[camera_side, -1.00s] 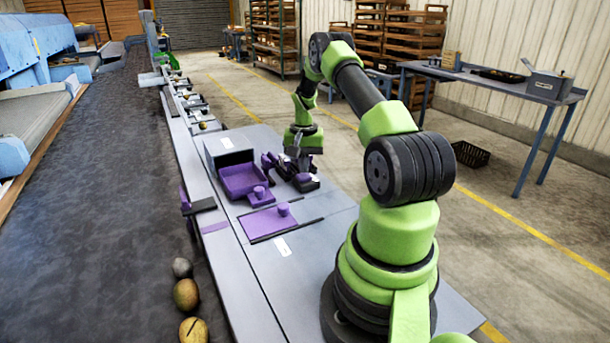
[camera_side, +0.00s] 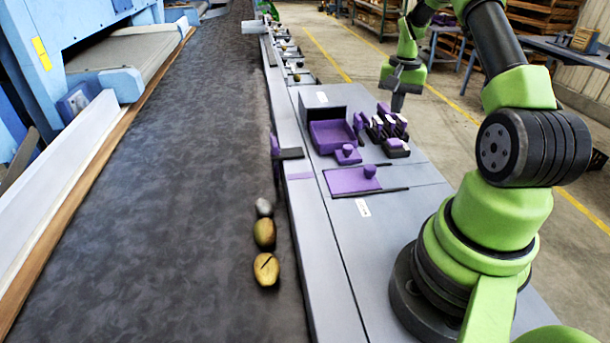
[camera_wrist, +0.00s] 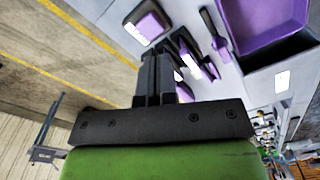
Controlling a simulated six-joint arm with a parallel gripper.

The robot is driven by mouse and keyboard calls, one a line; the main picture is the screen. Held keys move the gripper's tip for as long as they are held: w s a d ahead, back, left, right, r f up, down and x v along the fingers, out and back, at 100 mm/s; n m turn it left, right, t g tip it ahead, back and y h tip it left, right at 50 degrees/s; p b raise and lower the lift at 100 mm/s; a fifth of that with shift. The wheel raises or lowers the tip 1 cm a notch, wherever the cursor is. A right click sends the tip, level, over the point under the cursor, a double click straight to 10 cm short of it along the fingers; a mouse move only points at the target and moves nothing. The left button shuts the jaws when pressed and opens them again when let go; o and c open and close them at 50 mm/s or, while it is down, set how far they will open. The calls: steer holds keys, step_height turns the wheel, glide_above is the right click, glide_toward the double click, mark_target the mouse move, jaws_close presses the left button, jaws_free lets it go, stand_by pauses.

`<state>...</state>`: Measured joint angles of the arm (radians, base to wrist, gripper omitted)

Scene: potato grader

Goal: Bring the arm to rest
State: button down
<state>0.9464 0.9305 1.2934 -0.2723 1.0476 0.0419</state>
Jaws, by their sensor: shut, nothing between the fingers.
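My gripper (camera_side: 398,102) hangs from the green arm above the far right part of the grey work table (camera_side: 345,245). It points down and is shut with nothing held. It is apart from the purple and black tool holders (camera_side: 385,125) just left of and below it in the side view. In the wrist view my gripper (camera_wrist: 160,70) shows its dark fingers together, with purple pieces (camera_wrist: 195,52) and white labels beyond them.
A purple tray (camera_side: 333,137) and a purple lidded plate (camera_side: 350,181) lie on the table. Open floor lies right of the table.

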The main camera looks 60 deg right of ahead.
steer(key=w+a+r+n+t, duration=0.2)
steer(key=a+r, duration=0.6)
steer(key=a, duration=0.1)
steer(key=w+a+r+n+t, duration=0.1)
steer(key=w+a+r+n, duration=0.15)
steer(key=a+r, duration=0.6)
steer(key=s+a+r+n+t+y, duration=0.1)
steer(key=s+a+n+t, duration=0.1)
steer(key=s+a, duration=0.5)
steer(key=s+a+r+n+t+y, duration=0.1)
steer(key=s+a+n, duration=0.3)
steer(key=a, duration=0.6)
steer(key=s+r+t, duration=0.1)
steer(key=s, duration=0.1)
steer(key=shift+s+a, duration=0.35)
stand_by(0.8)
